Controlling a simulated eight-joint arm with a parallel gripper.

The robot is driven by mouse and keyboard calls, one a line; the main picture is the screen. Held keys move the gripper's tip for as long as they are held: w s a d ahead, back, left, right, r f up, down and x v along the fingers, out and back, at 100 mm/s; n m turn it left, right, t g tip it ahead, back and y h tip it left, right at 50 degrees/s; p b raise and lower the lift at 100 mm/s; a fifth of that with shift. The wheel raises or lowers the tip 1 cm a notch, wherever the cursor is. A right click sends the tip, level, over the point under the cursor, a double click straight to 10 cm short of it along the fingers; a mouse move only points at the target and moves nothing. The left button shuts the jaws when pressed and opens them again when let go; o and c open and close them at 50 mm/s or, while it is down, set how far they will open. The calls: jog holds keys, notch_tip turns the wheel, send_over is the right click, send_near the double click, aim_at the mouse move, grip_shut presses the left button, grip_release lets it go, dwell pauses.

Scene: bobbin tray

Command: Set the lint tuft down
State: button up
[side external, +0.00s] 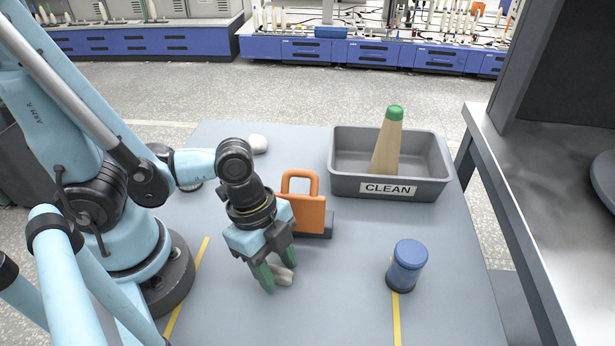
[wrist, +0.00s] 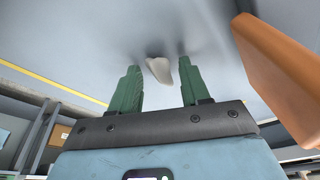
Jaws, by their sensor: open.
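The pale grey-white lint tuft (side external: 286,276) lies low at the tabletop, by my gripper's fingertips. My gripper (side external: 279,279) points down with its green fingers apart. In the wrist view, the tuft (wrist: 160,70) shows between the tips of the two open fingers (wrist: 157,68), with a gap on each side. One finger partly covers the tuft in the side view.
An orange handled tool (side external: 309,216) stands close behind my gripper. A grey bin (side external: 349,187) marked CLEAN holds a green-topped tan cone (side external: 388,147). A blue jar (side external: 407,267) stands at the right. Another whitish lump (side external: 258,144) lies at the back. The front middle is clear.

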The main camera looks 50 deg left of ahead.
jog(key=shift+r, duration=0.15)
jog(key=v, duration=1.2)
dwell(0.7)
jog(key=w+r+n+t, duration=0.1)
jog(key=w+n, duration=0.1)
jog(key=w, duration=0.1)
jog(key=w+r+n+t, duration=0.1)
jog(key=w+n, duration=0.1)
jog(key=w, duration=0.2)
jog(key=w+r+n+t+h, duration=0.1)
jog(key=w+n, duration=0.1)
jog(key=w, duration=0.2)
jog(key=shift+w+t, duration=0.1)
jog(key=shift+t, duration=0.3)
jog(key=a+f+n+t+y, duration=0.1)
jog(key=a+n+y, duration=0.3)
jog(key=a+n, duration=0.4)
jog(key=shift+w+a+f+n+t, duration=0.3)
jog(key=shift+a+n+t, duration=0.1)
jog(key=shift+a+t, duration=0.4)
